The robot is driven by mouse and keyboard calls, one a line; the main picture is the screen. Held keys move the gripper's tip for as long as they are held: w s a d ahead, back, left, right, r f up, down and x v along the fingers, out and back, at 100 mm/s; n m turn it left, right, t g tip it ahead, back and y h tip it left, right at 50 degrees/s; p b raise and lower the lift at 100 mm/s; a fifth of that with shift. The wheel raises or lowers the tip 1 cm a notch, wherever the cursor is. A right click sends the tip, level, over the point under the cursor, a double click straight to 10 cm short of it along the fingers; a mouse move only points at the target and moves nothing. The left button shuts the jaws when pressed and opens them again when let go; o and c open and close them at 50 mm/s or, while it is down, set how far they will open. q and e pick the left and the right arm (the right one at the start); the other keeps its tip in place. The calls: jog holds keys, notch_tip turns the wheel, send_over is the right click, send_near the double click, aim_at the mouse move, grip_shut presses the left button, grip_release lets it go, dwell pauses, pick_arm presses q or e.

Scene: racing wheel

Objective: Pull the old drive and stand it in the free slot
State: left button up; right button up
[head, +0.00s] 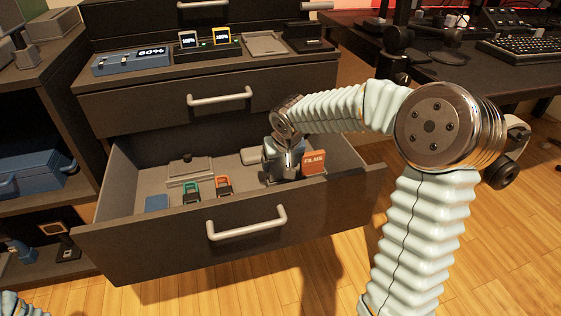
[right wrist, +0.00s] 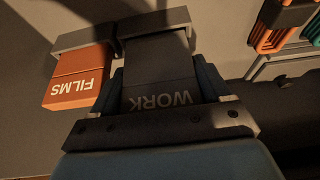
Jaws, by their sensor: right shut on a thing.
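In the right wrist view a dark grey drive marked WORK (right wrist: 158,72) sits between the fingers of my right gripper (right wrist: 163,88), which is shut on it. The far end of the drive meets a grey slot piece (right wrist: 148,22). An orange drive marked FILMS (right wrist: 78,78) stands close beside it, at a similar grey piece. In the head view my right gripper (head: 283,166) reaches down inside the open drawer, and the orange drive (head: 314,162) shows just right of it. My gripper hides the WORK drive there. My left gripper is not in view.
The drawer front and side walls surround my gripper. Devices with percentage displays (head: 130,60) stand on the cabinet above.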

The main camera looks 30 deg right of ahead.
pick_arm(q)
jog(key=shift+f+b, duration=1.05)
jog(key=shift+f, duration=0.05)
pick_arm(e)
jog(key=shift+f, duration=1.15)
jog(key=o, duration=1.2)
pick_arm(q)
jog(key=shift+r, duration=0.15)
pick_arm(e)
jog(key=shift+d+r, duration=0.1)
jog(key=shift+r, duration=0.05)
